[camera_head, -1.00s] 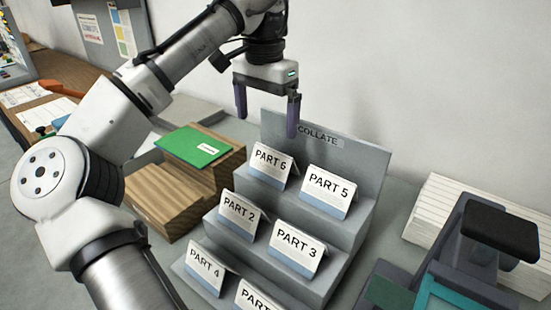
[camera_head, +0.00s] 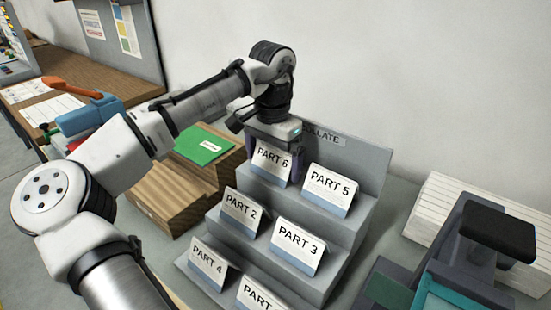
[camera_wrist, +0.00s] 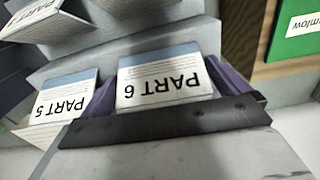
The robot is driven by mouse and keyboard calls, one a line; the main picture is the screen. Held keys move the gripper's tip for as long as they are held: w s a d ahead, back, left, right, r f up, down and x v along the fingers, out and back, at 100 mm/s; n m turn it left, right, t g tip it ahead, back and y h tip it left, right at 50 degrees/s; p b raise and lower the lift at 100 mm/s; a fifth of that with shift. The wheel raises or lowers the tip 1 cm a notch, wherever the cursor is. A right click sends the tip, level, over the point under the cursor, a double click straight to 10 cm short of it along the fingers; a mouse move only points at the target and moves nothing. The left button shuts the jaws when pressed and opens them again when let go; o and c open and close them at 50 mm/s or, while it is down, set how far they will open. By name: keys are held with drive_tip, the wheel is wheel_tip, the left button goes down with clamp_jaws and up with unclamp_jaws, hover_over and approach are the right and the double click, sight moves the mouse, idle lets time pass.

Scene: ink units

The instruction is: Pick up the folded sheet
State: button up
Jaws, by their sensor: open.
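Several folded sheets stand like small tents on a grey stepped rack labelled COLLATE (camera_head: 362,165). The PART 6 sheet (camera_head: 272,160) stands at the left of the top step, with PART 5 (camera_head: 329,190) to its right. My gripper (camera_head: 273,168) is open and pointing down at the PART 6 sheet. In the wrist view the PART 6 sheet (camera_wrist: 165,80) lies between my two purple fingers, with no clear grip on it. PART 5 (camera_wrist: 62,105) is close beside one finger.
A green folder (camera_head: 203,145) lies on a wooden stepped block (camera_head: 172,193) left of the rack. A paper stack (camera_head: 437,205) and a dark device (camera_head: 480,255) stand at the right. The rack's back panel rises close behind the top step.

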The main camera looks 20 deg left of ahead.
sight(272, 159)
drive_tip(key=c, duration=0.7)
drive_tip(key=shift+r, duration=0.2)
wheel_tip(272, 159, up, 20)
drive_tip(key=shift+f+p, duration=0.1)
drive_tip(key=shift+p, duration=0.45)
drive_tip(key=shift+s+f, duration=0.1)
